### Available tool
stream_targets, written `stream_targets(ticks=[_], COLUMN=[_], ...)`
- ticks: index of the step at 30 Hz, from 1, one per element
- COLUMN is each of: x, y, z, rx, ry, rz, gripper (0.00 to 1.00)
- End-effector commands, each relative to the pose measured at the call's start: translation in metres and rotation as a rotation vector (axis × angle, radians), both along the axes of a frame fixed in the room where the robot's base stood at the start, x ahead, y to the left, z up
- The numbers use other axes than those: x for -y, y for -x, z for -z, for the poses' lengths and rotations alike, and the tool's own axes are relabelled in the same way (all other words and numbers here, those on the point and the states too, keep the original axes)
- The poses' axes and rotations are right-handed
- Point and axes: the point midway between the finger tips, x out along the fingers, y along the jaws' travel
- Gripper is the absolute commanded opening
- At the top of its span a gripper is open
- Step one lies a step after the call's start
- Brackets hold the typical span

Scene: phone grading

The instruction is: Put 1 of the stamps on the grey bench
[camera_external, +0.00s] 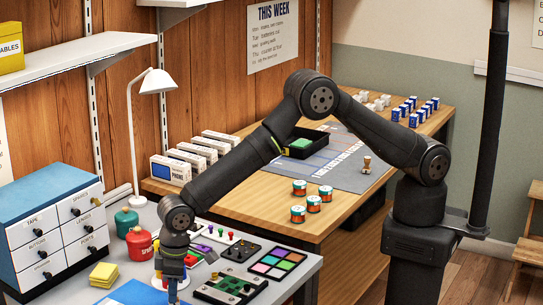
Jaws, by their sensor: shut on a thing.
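The grey bench (303,262) fills the lower left. My gripper (173,283) points down over its front part. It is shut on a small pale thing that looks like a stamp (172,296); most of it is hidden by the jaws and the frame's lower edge. I cannot tell whether it touches the bench top. Another stamp (366,164) with a wooden handle stands upright on the grey mat (345,178) on the wooden table. A black tray with a green pad (301,144) is on that mat.
Close around my gripper are yellow notes (104,274), a blue mat (133,293), a red jar (139,243), a green-and-black board (231,286) and a colour palette (277,263). A drawer cabinet (55,236) and white lamp (137,202) stand left. Round tins (313,204) are on the wooden table.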

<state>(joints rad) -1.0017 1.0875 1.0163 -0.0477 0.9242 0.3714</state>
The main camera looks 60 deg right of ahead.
Motion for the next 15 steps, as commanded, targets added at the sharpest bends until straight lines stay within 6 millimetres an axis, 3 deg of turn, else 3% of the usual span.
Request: stream_targets(ticks=[8,9,12,15], x=[-0.0001,-0.0001,-0.0001,-0.0001], y=[-0.0001,-0.0001,-0.0002,-0.0002], z=[0.006,0.0063,0.006,0.0059], rx=[0.0,0.0,0.0,0.0], ry=[0.0,0.0,0.0,0.0], rz=[0.0,0.0,0.0,0.0], gripper=[0.0,0.23,0.43,0.47])
